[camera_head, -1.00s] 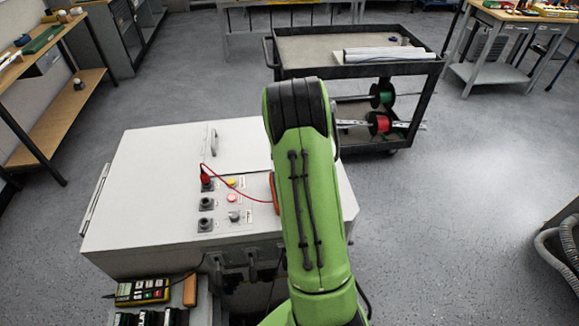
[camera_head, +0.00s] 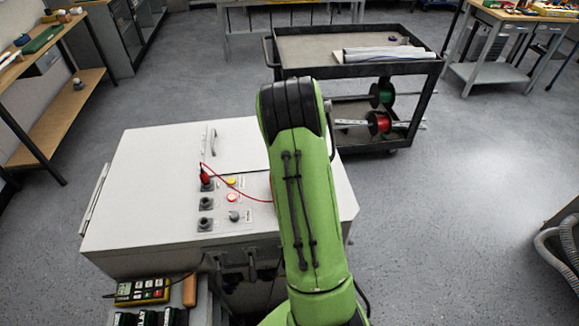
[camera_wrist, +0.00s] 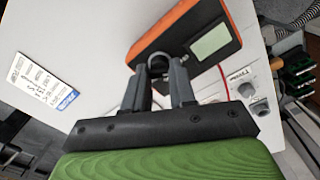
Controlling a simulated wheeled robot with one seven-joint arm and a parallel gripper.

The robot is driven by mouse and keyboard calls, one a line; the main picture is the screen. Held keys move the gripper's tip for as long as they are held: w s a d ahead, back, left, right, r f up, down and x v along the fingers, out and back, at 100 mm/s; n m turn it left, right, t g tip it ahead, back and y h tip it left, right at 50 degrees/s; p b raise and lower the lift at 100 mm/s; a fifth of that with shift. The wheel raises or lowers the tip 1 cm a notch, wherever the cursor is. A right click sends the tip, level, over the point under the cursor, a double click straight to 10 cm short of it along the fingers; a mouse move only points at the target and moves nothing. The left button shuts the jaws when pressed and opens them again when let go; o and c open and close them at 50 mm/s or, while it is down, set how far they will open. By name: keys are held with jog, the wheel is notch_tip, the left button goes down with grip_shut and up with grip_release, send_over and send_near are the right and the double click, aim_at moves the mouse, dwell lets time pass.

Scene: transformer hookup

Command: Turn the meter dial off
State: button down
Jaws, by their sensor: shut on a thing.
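The meter (camera_wrist: 183,22) is an orange-edged box with a pale screen, on the white cabinet (camera_head: 135,185) in the wrist view. Its round grey dial (camera_wrist: 157,56) shows between my fingertips. My gripper (camera_wrist: 160,68) is shut on the dial, with one dark finger on each side. The fingers cover part of the dial, so I cannot read its setting. In the head view my green arm hides the gripper and nearly all of the meter. A red lead (camera_head: 240,193) runs from a red plug (camera_head: 205,178) on the cabinet towards the meter.
A white label (camera_wrist: 42,82) lies left of the gripper. A black cart (camera_head: 300,45) with spools stands behind.

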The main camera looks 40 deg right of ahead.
jog(key=c, duration=0.9)
grip_release()
notch_tip(320, 180, up, 16)
jog(key=p, duration=0.3)
jog(key=shift+f, duration=0.1)
jog(key=s+a+r+m+t, duration=0.1)
jog(key=s+a+r, duration=0.25)
jog(key=a, duration=0.45)
jog(key=s+a+r+m+t, duration=0.2)
jog(key=s+a+r, duration=0.15)
jog(key=a, duration=0.35)
jog(key=s+a+r+m+t, duration=0.1)
jog(key=s+a+r, duration=0.2)
jog(key=s+a, duration=0.35)
jog(key=shift+m+t, duration=0.8)
jog(key=s+a+f, duration=0.1)
jog(key=s, duration=0.1)
jog(key=s+a+f, duration=0.1)
jog(key=s+a, duration=0.1)
jog(key=s+a+f, duration=0.1)
jog(key=s+f, duration=0.1)
jog(key=shift+s+a, duration=0.3)
jog(key=shift+a, duration=0.05)
